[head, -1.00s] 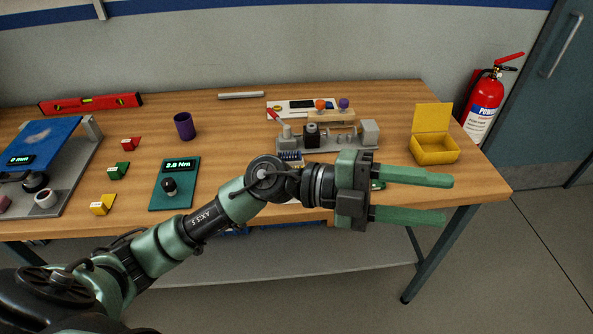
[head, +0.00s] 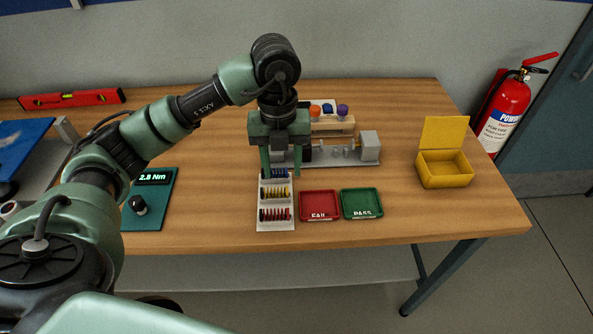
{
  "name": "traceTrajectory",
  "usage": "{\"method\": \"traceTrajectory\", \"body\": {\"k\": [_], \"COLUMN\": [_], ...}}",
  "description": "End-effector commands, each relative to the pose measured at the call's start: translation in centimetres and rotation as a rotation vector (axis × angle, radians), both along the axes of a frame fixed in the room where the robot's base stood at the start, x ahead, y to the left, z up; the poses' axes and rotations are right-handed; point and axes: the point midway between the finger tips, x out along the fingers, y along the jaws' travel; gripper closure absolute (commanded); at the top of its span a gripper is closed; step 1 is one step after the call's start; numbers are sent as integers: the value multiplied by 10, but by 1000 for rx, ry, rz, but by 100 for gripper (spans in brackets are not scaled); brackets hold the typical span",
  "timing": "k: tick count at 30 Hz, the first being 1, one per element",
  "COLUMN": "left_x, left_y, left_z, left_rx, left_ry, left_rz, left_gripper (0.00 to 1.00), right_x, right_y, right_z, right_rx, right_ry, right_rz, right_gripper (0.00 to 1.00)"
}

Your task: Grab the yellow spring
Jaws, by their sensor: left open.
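Yellow springs (head: 276,193) lie in the middle row of a white rack (head: 262,221) near the front middle of the table. Blue springs (head: 275,173) are in the row behind and red springs (head: 275,214) in the row in front. My left gripper (head: 282,172) is open and points down over the back part of the rack, its fingers on either side of the blue row. It looks empty. Its height above the rack is hard to tell. My right gripper is not in view.
A red FAIL tray (head: 320,217) and a green PASS tray (head: 361,215) stand right of the rack. A grey fixture (head: 369,148) and a wooden stand (head: 335,125) are behind. An open yellow box (head: 443,183) is at right, a torque display (head: 160,207) at left.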

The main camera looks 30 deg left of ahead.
Motion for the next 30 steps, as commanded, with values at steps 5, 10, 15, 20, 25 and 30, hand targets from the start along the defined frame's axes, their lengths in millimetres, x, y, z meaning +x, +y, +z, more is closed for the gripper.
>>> {"method": "traceTrajectory", "body": {"k": [5, 10, 15, 20, 25, 30], "left_x": [-1, -1, -2, -1, -1, 0], "left_y": [5, 5, 8, 8, 7, 7], "left_z": [-7, -25, -48, -70, -77, -77], "left_rx": [18, 16, 16, 14, 14, 13], "left_ry": [6, 5, 9, 5, 2, 1], "left_rz": [11, 11, 11, 9, 8, 8], "left_gripper": [55, 55, 55, 55, 55, 63], "right_x": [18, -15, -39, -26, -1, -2], "right_y": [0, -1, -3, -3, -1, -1], "right_z": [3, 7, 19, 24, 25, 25], "right_rx": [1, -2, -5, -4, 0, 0], "right_ry": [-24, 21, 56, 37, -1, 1], "right_rz": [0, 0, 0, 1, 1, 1], "right_gripper": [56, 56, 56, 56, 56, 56]}}
